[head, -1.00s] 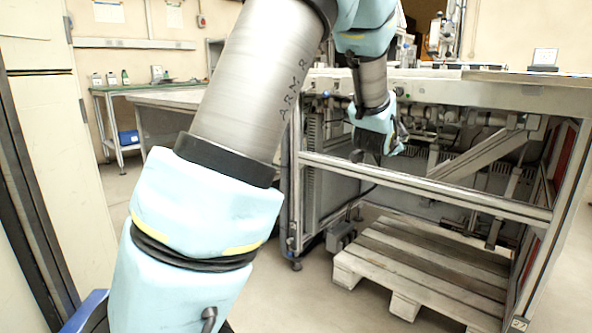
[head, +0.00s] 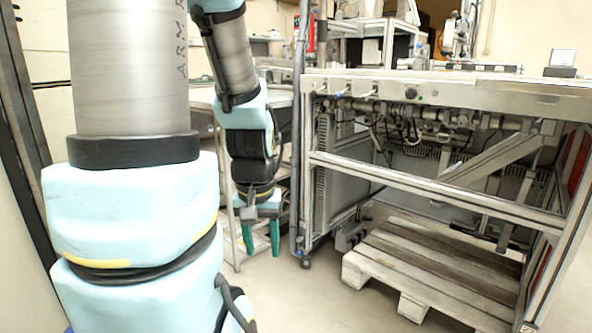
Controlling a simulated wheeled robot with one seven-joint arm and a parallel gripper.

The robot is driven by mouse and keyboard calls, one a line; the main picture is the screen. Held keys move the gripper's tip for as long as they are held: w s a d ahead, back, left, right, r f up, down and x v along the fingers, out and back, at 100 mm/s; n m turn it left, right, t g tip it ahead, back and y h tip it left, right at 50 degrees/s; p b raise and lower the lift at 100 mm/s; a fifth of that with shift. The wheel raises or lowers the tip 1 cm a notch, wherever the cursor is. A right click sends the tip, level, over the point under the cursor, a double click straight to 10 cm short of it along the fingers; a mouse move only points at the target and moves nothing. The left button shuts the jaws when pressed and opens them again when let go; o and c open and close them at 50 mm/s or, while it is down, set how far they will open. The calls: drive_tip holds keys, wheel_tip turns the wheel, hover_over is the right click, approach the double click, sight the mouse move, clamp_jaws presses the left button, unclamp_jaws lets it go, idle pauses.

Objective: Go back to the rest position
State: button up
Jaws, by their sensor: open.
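My gripper (head: 261,240) hangs at the end of my arm, pointing down, left of the metal-framed machine. Its two green fingers are apart, with nothing between them. It is clear of the machine's frame in the picture. My arm's large link and blue padded joints fill the left side of the head view and hide part of the room behind.
The metal-framed machine (head: 430,188) stands on the right, with its lower bay open. A wooden pallet (head: 420,262) lies on the floor under it. Bare floor (head: 300,300) shows in front. A tall light cabinet (head: 22,220) stands at the left edge.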

wheel_tip(320, 180, up, 31)
drive_tip(key=p, duration=2.9)
drive_tip(key=shift+p, duration=0.4)
